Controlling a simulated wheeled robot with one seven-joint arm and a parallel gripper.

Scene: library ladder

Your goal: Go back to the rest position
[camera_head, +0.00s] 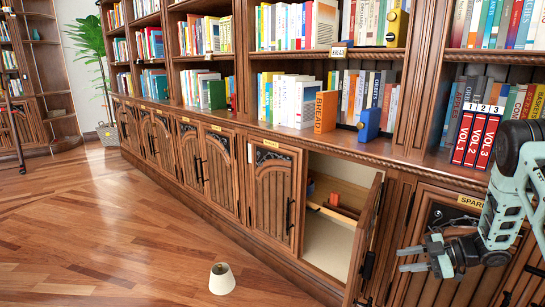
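My gripper (412,259) is at the lower right, in front of the lower cabinets and just right of an open cabinet door (368,235). Its fingers point left and are spread apart, with nothing visible between them. My arm comes in from the right edge, in front of the cabinet marked with a "SPARE" label (471,202). The open cabinet (330,240) shows a pale inside with a few small objects, among them an orange one (334,199).
A cream lampshade-like cone (222,279) stands on the wooden floor. Bookshelves line the wall, with red volumes (477,138), an orange book (326,112) and a blue object (369,124) on the ledge. A potted plant (92,45) stands at the far left.

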